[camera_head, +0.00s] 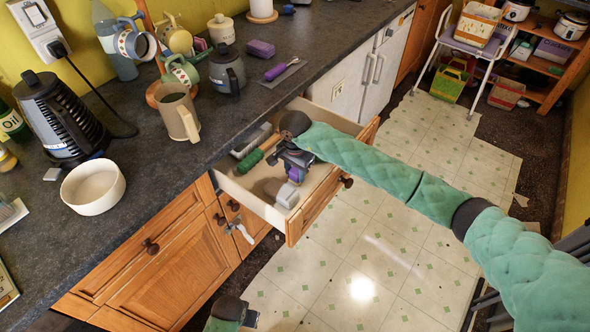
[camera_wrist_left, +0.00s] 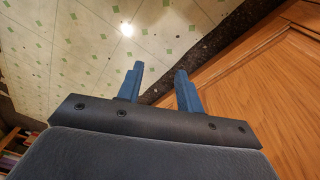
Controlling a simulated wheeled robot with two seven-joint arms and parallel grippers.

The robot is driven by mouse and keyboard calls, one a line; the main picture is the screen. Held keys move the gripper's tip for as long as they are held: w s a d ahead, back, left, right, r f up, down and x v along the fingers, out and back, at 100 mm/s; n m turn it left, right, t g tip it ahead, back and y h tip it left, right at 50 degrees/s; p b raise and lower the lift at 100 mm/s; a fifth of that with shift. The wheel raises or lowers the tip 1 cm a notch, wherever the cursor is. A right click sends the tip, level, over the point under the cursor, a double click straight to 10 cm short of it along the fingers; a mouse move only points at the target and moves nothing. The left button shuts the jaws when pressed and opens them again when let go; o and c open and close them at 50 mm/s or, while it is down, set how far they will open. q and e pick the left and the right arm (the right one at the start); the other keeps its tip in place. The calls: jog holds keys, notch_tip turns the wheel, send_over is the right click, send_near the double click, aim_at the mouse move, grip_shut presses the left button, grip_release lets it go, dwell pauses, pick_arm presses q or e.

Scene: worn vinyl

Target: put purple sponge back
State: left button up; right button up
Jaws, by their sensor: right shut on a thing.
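My right gripper (camera_head: 292,170) reaches down into the open drawer (camera_head: 325,188) and is shut on a small purple thing (camera_head: 297,174), which looks like the purple sponge. The gripper hides most of it, and I cannot tell whether it touches the drawer floor. Another purple block (camera_head: 261,48) lies on the counter near the wall. My left gripper (camera_wrist_left: 160,82) shows in the left wrist view with its two blue fingers apart and nothing between them, above the floor beside a wooden cabinet front.
The drawer also holds a green roller-like item (camera_head: 249,161) and a pale grey item (camera_head: 287,195). A white bowl (camera_head: 93,187), a black kettle (camera_head: 62,116) and a beige pitcher (camera_head: 178,113) stand on the counter. The tiled floor (camera_head: 365,240) before the drawer is clear.

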pick_arm(q)
jog(key=shift+r, duration=0.3)
pick_arm(e)
jog(key=shift+f, duration=0.1)
jog(key=o, duration=1.2)
pick_arm(q)
jog(key=shift+w+r, duration=0.1)
jog(key=shift+r, duration=0.25)
jog(key=shift+f, duration=0.1)
